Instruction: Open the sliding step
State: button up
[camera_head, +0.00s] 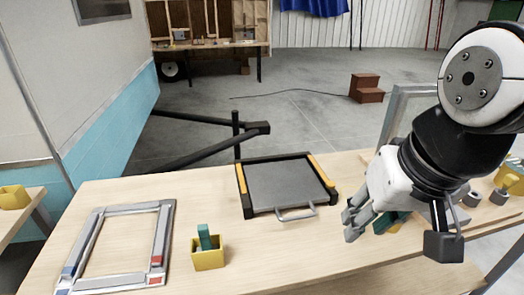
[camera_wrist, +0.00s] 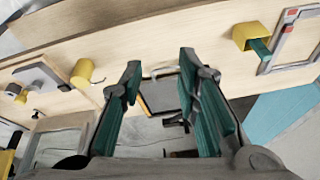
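The sliding step (camera_head: 276,185) is a grey panel in a black frame with yellow side rails, lying on the wooden table. Its silver handle (camera_head: 296,213) is at the near edge. My gripper (camera_head: 354,222) is above the table, to the right of the handle and apart from it. In the wrist view, my gripper (camera_wrist: 158,68) is open, its green-padded fingers spread with nothing held. Between and beyond the fingers show the handle (camera_wrist: 160,72) and part of the step's grey panel (camera_wrist: 159,95).
A yellow cup with a green block (camera_head: 208,260) and a grey frame (camera_head: 86,240) lie left on the table (camera_head: 150,205). A black tow hitch (camera_head: 215,135) stands behind the step.

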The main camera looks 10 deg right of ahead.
jog(key=w+a+f+m+g+p, duration=0.1)
jog(key=w+f+m+p, duration=0.1)
jog(key=w+m, duration=0.8)
jog(key=m+p, duration=0.2)
jog(key=m, duration=0.3)
send_near(297, 217)
jog(key=shift+m+g, duration=0.3)
jog(key=shift+g, duration=0.1)
jog(key=f, duration=0.2)
jog(key=w+f, duration=0.1)
jog(key=f, duration=0.2)
jog(key=w+f, duration=0.1)
jog(key=f, duration=0.1)
jog(key=shift+w+a+f+b, duration=0.15)
jog(key=shift+f+b, duration=0.2)
jog(key=shift+b, duration=0.05)
grip_shut()
